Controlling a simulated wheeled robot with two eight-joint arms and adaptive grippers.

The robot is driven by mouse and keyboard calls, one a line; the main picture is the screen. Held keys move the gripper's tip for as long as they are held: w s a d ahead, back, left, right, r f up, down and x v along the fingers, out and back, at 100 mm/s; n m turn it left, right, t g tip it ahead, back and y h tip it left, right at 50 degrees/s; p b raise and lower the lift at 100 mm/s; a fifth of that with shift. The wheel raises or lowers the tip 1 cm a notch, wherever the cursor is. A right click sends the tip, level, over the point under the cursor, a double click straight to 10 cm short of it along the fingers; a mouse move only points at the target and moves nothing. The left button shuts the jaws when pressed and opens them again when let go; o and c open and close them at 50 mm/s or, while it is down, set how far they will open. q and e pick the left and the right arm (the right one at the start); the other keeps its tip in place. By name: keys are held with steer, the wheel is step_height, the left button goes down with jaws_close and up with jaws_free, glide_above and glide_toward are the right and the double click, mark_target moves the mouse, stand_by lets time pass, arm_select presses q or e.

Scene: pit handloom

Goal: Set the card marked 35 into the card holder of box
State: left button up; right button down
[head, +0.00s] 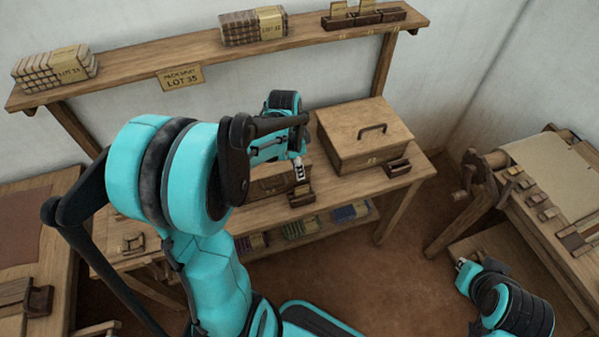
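A lidded wooden box (345,150) with a dark handle stands on the right of the table. A small dark card holder (398,167) sits at its front right. Another dark holder (302,197) stands near the table's front edge, by a darker wooden box (268,187). Two tan cards (338,9) stand in dark holders on the wall shelf; their marks are too small to read. My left gripper (299,171) is just above the front holder; I cannot tell if it holds anything. My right gripper (461,265) is low at the right, away from the table.
The wall shelf (200,57) bears wrapped bundles (55,72) and a hanging LOT 35 sign (181,78). Coloured bundles (300,228) lie on the table's lower shelf. A loom bench (560,200) stands at the right. Open floor (400,285) lies between it and the table.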

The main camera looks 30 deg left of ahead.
arm_select(q)
steer(key=s+d+r+n+t, duration=0.6)
steer(key=s+d+r+n, duration=0.2)
steer(key=s+d+r, duration=0.1)
steer(key=shift+s+d+r+y, duration=0.2)
steer(key=shift+s+d+y, duration=0.25)
steer(key=shift+d, duration=0.8)
steer(key=shift+f+b, duration=0.5)
stand_by(0.4)
